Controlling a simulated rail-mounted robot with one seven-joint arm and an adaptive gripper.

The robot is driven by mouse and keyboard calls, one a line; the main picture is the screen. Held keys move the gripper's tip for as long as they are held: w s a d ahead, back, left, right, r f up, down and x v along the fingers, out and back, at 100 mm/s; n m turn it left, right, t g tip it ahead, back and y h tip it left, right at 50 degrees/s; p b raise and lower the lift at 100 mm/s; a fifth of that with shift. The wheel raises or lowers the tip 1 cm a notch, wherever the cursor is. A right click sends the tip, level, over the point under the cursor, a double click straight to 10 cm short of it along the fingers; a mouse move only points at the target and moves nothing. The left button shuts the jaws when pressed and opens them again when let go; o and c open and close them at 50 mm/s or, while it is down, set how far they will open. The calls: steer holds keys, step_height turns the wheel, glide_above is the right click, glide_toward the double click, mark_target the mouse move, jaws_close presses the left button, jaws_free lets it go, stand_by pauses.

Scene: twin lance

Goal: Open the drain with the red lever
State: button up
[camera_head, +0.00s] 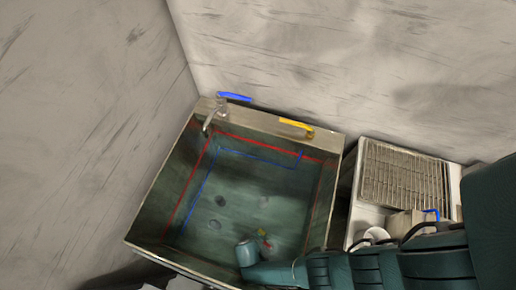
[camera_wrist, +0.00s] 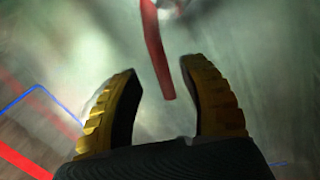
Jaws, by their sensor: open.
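The red lever (camera_wrist: 153,40) shows in the wrist view as a slim bar coming down from the top edge, with its free end between my fingers. My gripper (camera_wrist: 160,70) is open, with one yellow finger on each side of the lever; I see a gap to both fingers. In the head view my gripper (camera_head: 262,237) is low inside the steel sink (camera_head: 155,215), near its front side. A small red patch shows beside it there. A pale, blurred part sits at the lever's upper end in the wrist view; the drain itself is not clear.
A tap with a blue handle (camera_head: 234,97) and a yellow handle (camera_head: 297,126) are on the sink's back ledge. Red and blue lines run along the sink walls. A wire rack (camera_head: 405,175) stands to the right. The sink's left and middle floor is free.

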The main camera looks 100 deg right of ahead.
step_height(320, 180, up, 9)
stand_by(0.3)
steer(key=shift+c, duration=0.4)
